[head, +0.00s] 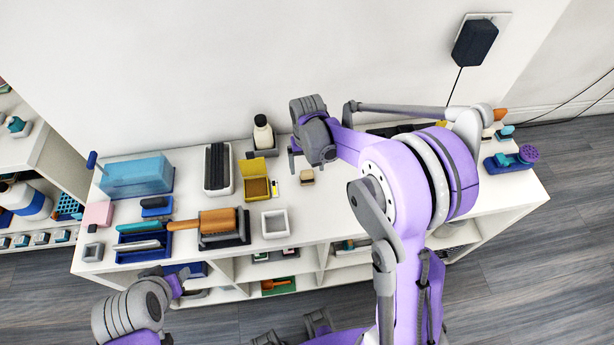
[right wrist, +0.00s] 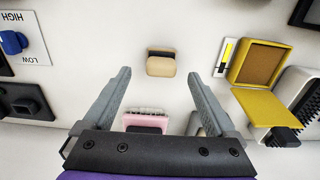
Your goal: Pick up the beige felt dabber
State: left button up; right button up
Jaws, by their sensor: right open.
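The beige felt dabber (head: 307,177) is a small block with a tan top and a dark band, on the white shelf top right of the yellow box. In the right wrist view the dabber (right wrist: 161,66) lies ahead, between the lines of the two fingertips and apart from them. My right gripper (head: 309,158) is open and empty, above and just behind the dabber in the head view; its spread fingers also show in the right wrist view (right wrist: 160,78). My left gripper (head: 177,283) is low at the shelf's front; its jaws are unclear.
An open yellow box (head: 256,188) and a white square dish (head: 275,224) stand left of the dabber. A cream bottle (head: 263,134) stands behind. A pink item (right wrist: 145,121) shows between my right fingers. Bare shelf top lies in front of the dabber.

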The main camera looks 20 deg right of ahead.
aim_at(307, 172)
jog(key=shift+s+a+f, duration=0.1)
jog(key=shift+s+f, duration=0.05)
jog(key=shift+f, duration=0.85)
jog(key=shift+s+a+f, duration=0.1)
jog(key=shift+f, duration=0.85)
jog(key=c, duration=1.4)
jog(key=shift+r, duration=0.1)
jog(key=shift+c, duration=0.2)
notch_tip(307, 172, up, 10)
jog(key=shift+f, duration=0.1)
jog(key=o, duration=0.7)
jog(key=c, duration=0.5)
